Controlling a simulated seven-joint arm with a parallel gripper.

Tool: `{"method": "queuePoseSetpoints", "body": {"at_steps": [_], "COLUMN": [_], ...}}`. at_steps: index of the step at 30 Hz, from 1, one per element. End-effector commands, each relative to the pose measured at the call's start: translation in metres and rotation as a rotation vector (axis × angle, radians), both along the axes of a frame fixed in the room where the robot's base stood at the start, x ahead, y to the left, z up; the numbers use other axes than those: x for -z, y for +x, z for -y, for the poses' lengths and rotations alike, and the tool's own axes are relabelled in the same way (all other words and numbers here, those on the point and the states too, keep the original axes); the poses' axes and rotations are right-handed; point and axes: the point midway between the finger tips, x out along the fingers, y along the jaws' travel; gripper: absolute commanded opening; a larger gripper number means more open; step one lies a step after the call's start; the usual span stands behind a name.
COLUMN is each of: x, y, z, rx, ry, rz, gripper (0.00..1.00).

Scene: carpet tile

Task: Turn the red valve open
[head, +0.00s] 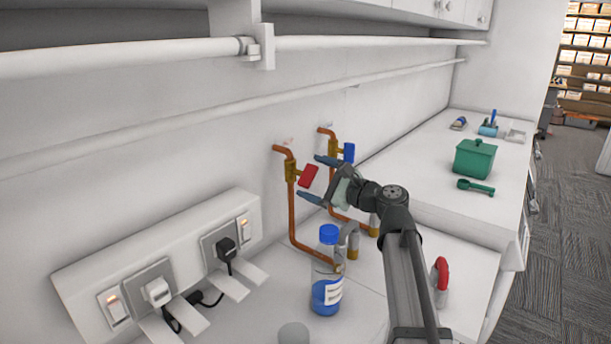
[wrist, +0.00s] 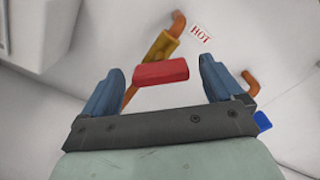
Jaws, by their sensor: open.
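The red valve handle (head: 308,176) sits on a brass body on a copper pipe at the wall. My gripper (head: 312,177) is open, with one blue finger above the red handle and one below it in the head view. In the wrist view the red handle (wrist: 160,73) shows ahead, between and a little beyond the two blue fingers of my gripper (wrist: 162,80). I see no clear contact between the fingers and the handle. The brass valve body (wrist: 163,47) and a label reading HOT (wrist: 201,34) are beyond it.
A blue valve handle (head: 349,152) on a second copper pipe is close to the right of the red one. A blue-capped bottle (head: 327,290) stands below my gripper. A socket panel (head: 165,275) with plugs is at left. A green box (head: 474,158) stands on the right counter.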

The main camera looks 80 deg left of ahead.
Motion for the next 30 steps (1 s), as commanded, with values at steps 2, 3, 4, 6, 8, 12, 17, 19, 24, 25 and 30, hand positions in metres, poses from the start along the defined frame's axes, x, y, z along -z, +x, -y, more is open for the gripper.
{"method": "queuePoseSetpoints", "body": {"at_steps": [2, 3, 4, 6, 8, 12, 17, 19, 24, 25, 30], "x": [0.000, 0.000, 0.000, 0.000, 0.000, 0.000, 0.000, 0.000, 0.000, 0.000, 0.000], "y": [0.012, 0.018, 0.022, 0.031, 0.040, 0.054, 0.065, 0.068, 0.070, 0.070, 0.070], "z": [0.015, 0.020, 0.024, 0.034, 0.041, 0.056, 0.066, 0.069, 0.070, 0.070, 0.070], "rx": [0.002, 0.002, 0.002, 0.002, 0.002, 0.001, 0.000, 0.000, 0.000, 0.000, 0.000], "ry": [0.001, 0.001, 0.001, 0.001, 0.001, 0.001, 0.001, 0.001, 0.001, 0.001, 0.001], "rz": [-0.001, -0.001, -0.001, -0.001, -0.001, 0.001, 0.001, 0.001, 0.001, 0.001, 0.001], "gripper": [0.94, 0.94, 0.94, 0.94, 0.94, 0.94, 0.94, 0.94, 0.94, 0.94, 0.93]}}
